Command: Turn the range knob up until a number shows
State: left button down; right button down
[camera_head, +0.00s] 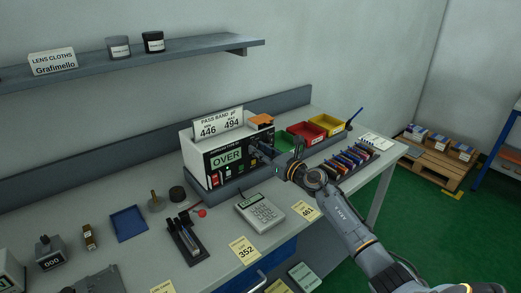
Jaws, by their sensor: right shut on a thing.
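The meter (196,151) is a white box with a black front panel on the bench, facing me. Its green display (227,158) reads OVER. A card on top reads PASS BAND with 446 and 494. My right gripper (257,150) reaches in from the right and is shut at the right part of the front panel. The range knob is hidden behind the gripper, so the grip itself cannot be made out. My left gripper is not in view.
Green, red (305,132) and yellow bins stand right of the meter, beside a rack of coloured items (350,158). A calculator-like device (260,211) and yellow notes lie in front. A blue tray (129,223) and small parts are left. A shelf (130,63) hangs above.

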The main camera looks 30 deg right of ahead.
jog(key=m, duration=0.4)
jog(key=shift+m+p, duration=0.3)
jog(key=shift+p, duration=0.1)
jog(key=m+h+p, duration=0.1)
jog(key=m, duration=0.4)
jog(key=shift+f+t, duration=0.1)
jog(key=shift+t, duration=0.2)
jog(key=c, duration=1)
grip_release()
jog(key=shift+c, duration=0.2)
jog(key=shift+d, duration=0.1)
jog(key=s+d+f, duration=0.1)
jog(key=s, duration=1.1)
jog(key=shift+d, duration=0.2)
